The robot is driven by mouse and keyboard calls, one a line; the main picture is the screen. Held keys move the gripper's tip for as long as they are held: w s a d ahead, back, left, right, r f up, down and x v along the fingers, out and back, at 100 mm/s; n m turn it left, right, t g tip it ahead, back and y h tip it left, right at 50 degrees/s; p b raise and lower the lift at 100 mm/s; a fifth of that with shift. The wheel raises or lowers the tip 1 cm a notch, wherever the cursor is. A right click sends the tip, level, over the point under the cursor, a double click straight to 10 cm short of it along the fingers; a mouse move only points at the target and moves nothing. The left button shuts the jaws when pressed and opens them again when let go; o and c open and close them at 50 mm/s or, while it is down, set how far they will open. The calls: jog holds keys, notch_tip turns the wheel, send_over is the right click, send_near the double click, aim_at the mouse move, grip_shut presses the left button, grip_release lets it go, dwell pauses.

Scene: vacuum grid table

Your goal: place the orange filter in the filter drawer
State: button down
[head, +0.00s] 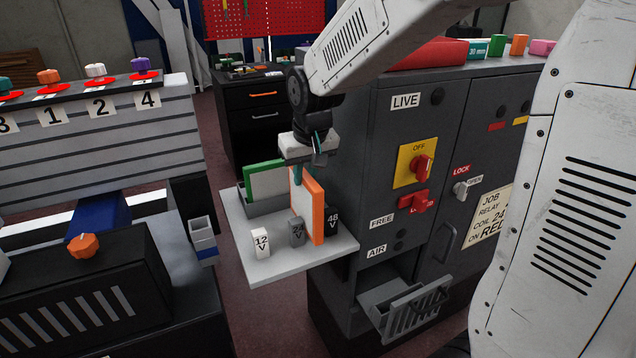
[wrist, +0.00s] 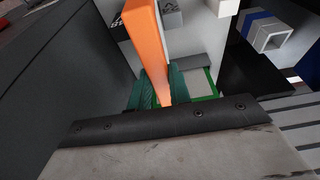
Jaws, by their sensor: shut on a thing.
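The orange filter (head: 318,212), a pale panel with an orange frame, stands upright over the small grey shelf. My gripper (head: 297,174) is above it, shut on its top edge. In the wrist view the filter (wrist: 147,40) runs between the green finger pads of my gripper (wrist: 160,90). I cannot tell whether its lower edge touches the shelf. A grey pull-out drawer with a slotted front (head: 412,308), probably the filter drawer, stands open low on the dark cabinet, under the AIR label. It lies right of and below my gripper.
The shelf (head: 285,268) bears a white 12V block (head: 260,243), a grey block (head: 297,231) and a dark 48V block (head: 332,221). A green-framed filter (head: 264,180) stands in a grey holder behind. The cabinet (head: 352,180) with switches is close on the right.

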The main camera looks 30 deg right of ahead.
aim_at(305, 201)
jog(key=shift+s+x, duration=0.15)
jog(key=shift+x, duration=0.75)
jog(key=shift+s+x, duration=0.2)
jog(key=shift+x, duration=0.65)
jog(key=shift+f, duration=0.25)
jog(key=c, duration=1.3)
grip_release()
